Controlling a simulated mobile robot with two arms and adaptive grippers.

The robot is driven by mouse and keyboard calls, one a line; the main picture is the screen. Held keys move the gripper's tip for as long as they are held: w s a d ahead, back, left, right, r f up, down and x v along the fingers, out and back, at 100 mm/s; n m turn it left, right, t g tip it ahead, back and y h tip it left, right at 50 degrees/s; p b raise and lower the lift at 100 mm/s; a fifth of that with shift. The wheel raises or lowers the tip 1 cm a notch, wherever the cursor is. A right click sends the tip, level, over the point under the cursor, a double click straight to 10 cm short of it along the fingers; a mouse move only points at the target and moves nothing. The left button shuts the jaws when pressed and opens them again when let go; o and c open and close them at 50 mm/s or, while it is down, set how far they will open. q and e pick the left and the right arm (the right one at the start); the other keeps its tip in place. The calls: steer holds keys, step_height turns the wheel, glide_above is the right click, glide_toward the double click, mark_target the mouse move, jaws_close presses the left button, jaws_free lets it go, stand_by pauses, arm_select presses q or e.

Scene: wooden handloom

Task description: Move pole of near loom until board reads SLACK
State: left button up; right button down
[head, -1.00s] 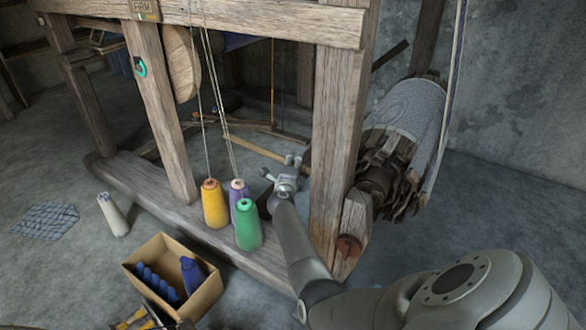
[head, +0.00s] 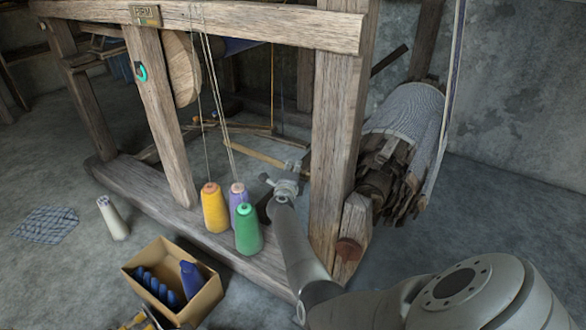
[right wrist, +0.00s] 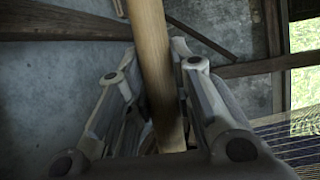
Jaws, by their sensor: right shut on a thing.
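The pole is a pale wooden rod (head: 252,152) low inside the near loom (head: 338,130). In the right wrist view, the pole (right wrist: 150,45) runs between the fingers of my right gripper (right wrist: 155,62). My right gripper (head: 290,174) is shut on it, in the gap left of the loom's thick front post. The pole's far end is hard to follow in the head view. My left gripper is not in view.
Yellow (head: 215,210), purple and green (head: 248,230) thread cones stand on the loom's lower beam, close left of my right forearm. A cloth roll (head: 405,120) is at right.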

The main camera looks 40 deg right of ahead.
steer(key=shift+s+f+n+g, duration=0.1)
steer(key=shift+f+n+g, duration=0.4)
steer(key=shift+f, duration=1.45)
steer(key=c, duration=1.3)
jaws_free()
steer(key=shift+o, duration=0.2)
steer(key=shift+a, duration=0.1)
steer(key=v, duration=0.7)
steer(key=shift+s, duration=0.2)
steer(key=shift+r, duration=0.1)
